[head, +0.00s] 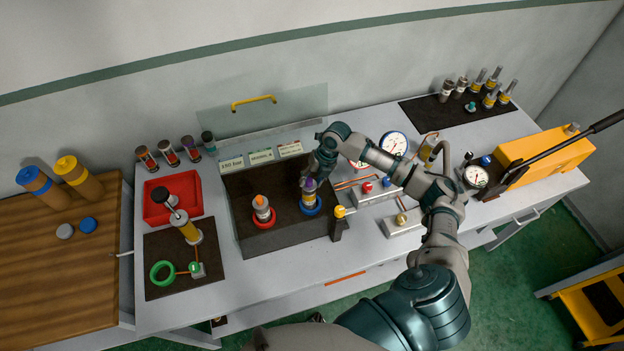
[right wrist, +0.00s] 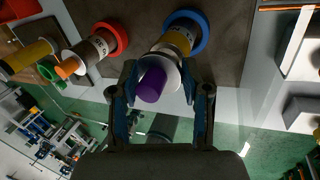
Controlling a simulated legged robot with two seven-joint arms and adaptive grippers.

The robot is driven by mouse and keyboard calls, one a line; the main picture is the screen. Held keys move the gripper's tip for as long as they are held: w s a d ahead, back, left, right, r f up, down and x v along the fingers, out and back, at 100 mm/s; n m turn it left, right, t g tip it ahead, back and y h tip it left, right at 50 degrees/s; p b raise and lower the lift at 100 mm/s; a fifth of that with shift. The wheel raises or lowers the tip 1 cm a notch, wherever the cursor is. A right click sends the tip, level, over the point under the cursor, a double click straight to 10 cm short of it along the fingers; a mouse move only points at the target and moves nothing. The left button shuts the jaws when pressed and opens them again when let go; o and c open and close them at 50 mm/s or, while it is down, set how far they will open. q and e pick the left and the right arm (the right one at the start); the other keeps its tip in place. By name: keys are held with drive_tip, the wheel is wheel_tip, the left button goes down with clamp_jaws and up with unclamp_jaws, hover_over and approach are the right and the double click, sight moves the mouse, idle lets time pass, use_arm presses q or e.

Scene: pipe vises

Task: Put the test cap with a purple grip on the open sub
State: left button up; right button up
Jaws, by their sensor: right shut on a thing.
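The test cap with the purple grip (head: 309,185) is at the top of the blue-ringed sub (head: 308,204). In the right wrist view, its purple grip (right wrist: 152,85) points toward the camera, and the yellow sub with a blue ring (right wrist: 180,38) is right behind it. The cap lines up closely with the sub; I cannot tell whether it is fully seated. My right gripper (head: 310,178) is shut on the cap, with a finger on each side (right wrist: 162,82). An orange-topped sub in a red ring (head: 262,212) stands to the left. My left gripper is not in view.
The vises stand on a dark mat (head: 285,234). A red tray (head: 160,212) and a mat with a green ring (head: 161,273) lie left. Gauges (head: 394,143) and fittings stand right, near a yellow hand pump (head: 540,152). A clear shield (head: 285,112) stands behind.

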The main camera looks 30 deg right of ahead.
drive_tip(key=shift+p, duration=0.35)
drive_tip(key=shift+f+b, duration=0.65)
drive_tip(key=shift+f, duration=0.55)
drive_tip(key=o, duration=1.3)
drive_tip(key=shift+d+r, duration=0.1)
drive_tip(key=shift+r, duration=0.2)
drive_tip(key=v, duration=1.1)
